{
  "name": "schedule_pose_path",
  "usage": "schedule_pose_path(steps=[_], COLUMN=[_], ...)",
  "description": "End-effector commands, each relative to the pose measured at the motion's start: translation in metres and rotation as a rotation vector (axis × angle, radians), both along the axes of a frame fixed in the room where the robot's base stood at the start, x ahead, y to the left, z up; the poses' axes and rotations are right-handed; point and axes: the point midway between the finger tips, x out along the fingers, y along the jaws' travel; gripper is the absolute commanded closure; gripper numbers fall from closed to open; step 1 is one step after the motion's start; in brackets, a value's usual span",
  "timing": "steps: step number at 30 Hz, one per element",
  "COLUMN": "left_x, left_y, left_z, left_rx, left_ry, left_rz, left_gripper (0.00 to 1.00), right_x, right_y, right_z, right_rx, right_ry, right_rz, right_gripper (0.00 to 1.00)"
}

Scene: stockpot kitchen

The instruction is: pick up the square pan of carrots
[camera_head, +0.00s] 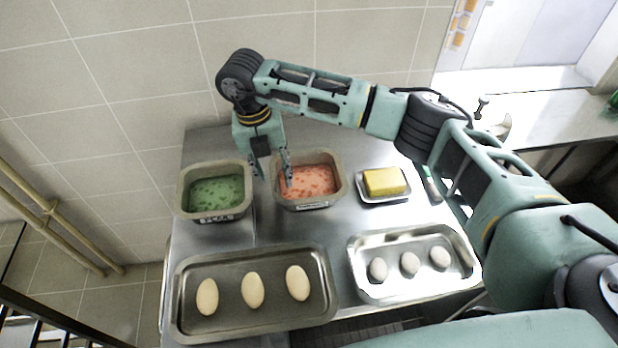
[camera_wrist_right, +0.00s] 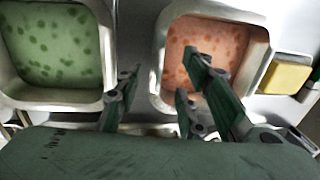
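The square pan of carrots (camera_head: 326,201) stands at the back of the steel table, filled with orange contents; it also shows in the right wrist view (camera_wrist_right: 257,72). My right gripper (camera_head: 272,175) is open, pointing down at the left side of this pan. In the right wrist view the gripper (camera_wrist_right: 157,88) has one finger over the gap left of the pan and the other fingers over the orange contents. The pan's left wall lies between them. Whether the fingers touch it, I cannot tell. My left gripper is not in view.
A square pan of green contents (camera_head: 247,211) stands close on the left. A yellow block (camera_head: 384,181) sits on a small tray on the right. In front are a tray with pale ovals (camera_head: 232,325) and a tray with grey ovals (camera_head: 375,293). A tiled wall is behind.

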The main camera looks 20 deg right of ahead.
Motion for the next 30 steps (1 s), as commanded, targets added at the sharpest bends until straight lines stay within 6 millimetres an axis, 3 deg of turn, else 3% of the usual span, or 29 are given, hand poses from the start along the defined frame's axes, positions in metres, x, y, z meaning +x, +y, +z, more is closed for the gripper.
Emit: schedule_pose_path(steps=[5, 10, 14, 19, 30], left_x=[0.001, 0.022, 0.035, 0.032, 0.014], left_y=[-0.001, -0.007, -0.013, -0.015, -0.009], left_z=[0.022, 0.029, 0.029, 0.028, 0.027], left_rx=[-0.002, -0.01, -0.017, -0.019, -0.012], left_ry=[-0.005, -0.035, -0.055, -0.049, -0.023], left_rz=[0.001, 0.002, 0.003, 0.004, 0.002], left_gripper=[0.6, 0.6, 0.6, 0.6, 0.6], right_x=[-0.002, -0.001, -0.001, -0.001, -0.001], right_y=[0.002, 0.0, -0.001, -0.001, -0.001], right_z=[-0.021, -0.045, -0.05, -0.05, -0.05], right_rx=[0.0, 0.0, 0.0, 0.001, 0.001], right_ry=[0.005, 0.002, -0.001, -0.001, -0.001], right_rz=[-0.001, 0.0, 0.001, 0.001, 0.0], right_gripper=[0.64, 0.64, 0.64, 0.65, 0.97])
